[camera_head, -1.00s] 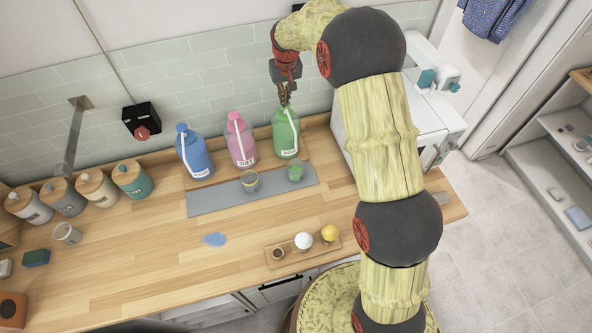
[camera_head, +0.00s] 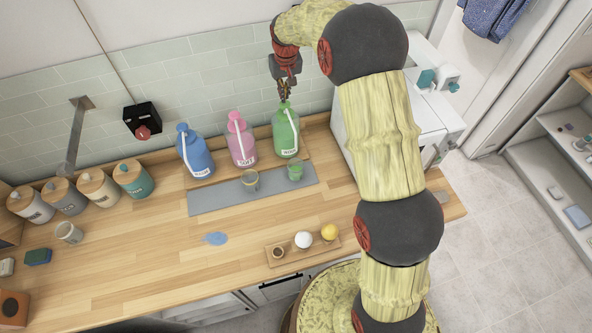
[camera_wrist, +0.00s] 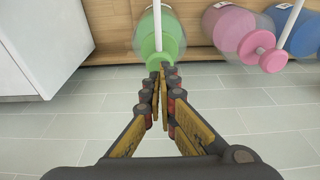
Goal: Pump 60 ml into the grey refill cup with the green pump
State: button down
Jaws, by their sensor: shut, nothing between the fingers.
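The green pump bottle (camera_head: 286,138) stands upright at the right end of the row by the wall. Its green pump head and pale spout are on top; the green pump also shows in the wrist view (camera_wrist: 155,47). My gripper (camera_head: 285,98) points down just above the pump head, its fingers (camera_wrist: 160,72) together and empty. I cannot tell whether the fingertips touch the head, which they partly cover in the wrist view.
A wooden tray (camera_head: 290,254) holds small items. A blue spill (camera_head: 215,238) lies on the counter.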

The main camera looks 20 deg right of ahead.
notch_tip(320, 180, up, 6)
jog(key=p, duration=0.2)
jog(key=shift+f+p, duration=0.15)
jog(key=shift+p, duration=0.15)
dwell(0.4)
jog(key=shift+s+f, duration=0.3)
jog(key=shift+g, duration=0.4)
jog(key=s+f, duration=0.2)
jog(key=s, duration=0.1)
jog(key=shift+s+f, duration=0.1)
jog(key=shift+f, duration=0.15)
jog(key=s, duration=0.3)
jog(key=s+r+b, duration=0.2)
jog(key=s+b, duration=0.7)
jog(key=s, duration=1.2)
jog(key=s+f+t+b, duration=0.2)
jog(key=s+f+b, duration=0.1)
jog(key=s+b, duration=0.4)
jog(key=s+f+t+b, duration=0.2)
jog(key=s+f+b, duration=0.2)
jog(key=s+b, duration=0.4)
jog(key=shift+s+b, duration=0.3)
jog(key=shift+s, duration=0.45)
